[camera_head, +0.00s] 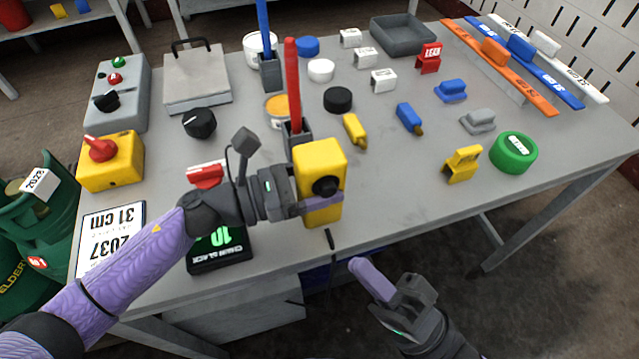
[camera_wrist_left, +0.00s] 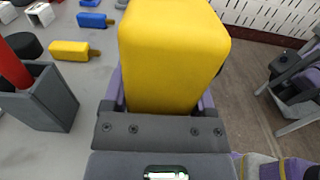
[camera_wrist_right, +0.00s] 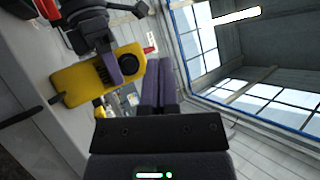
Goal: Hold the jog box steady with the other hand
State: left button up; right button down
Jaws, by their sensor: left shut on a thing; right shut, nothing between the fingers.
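The jog box is a yellow block (camera_head: 329,160) with a black knob on its face. My left gripper (camera_head: 312,198) is shut on it and holds it upright near the front edge of the table. The jog box fills the space between the fingers in the left wrist view (camera_wrist_left: 172,55). In the right wrist view the jog box (camera_wrist_right: 75,88) is at the left with its black knob showing. My right gripper (camera_head: 385,283) is shut and empty, off the table's front edge, below and to the right of the jog box. Its fingers are together in its wrist view (camera_wrist_right: 160,85).
A grey holder (camera_head: 297,140) with a red stick stands just behind the jog box. A yellow switch box (camera_head: 112,165) is at the left. Several blocks lie at the right; the table's front right (camera_head: 400,205) is clear.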

aim_at(328, 190)
jog(key=w+a, duration=0.2)
jog(key=w, duration=0.5)
jog(key=shift+a, duration=0.15)
jog(key=shift+w, duration=0.1)
dwell(1.7)
jog(key=shift+w+a, duration=0.1)
jog(key=shift+w, duration=0.2)
jog(key=shift+w+a, duration=0.15)
jog(key=shift+w, duration=0.3)
dwell(0.5)
jog(key=shift+s, duration=0.1)
dwell(3.2)
jog(key=shift+s+d, duration=0.25)
jog(key=shift+s, duration=0.5)
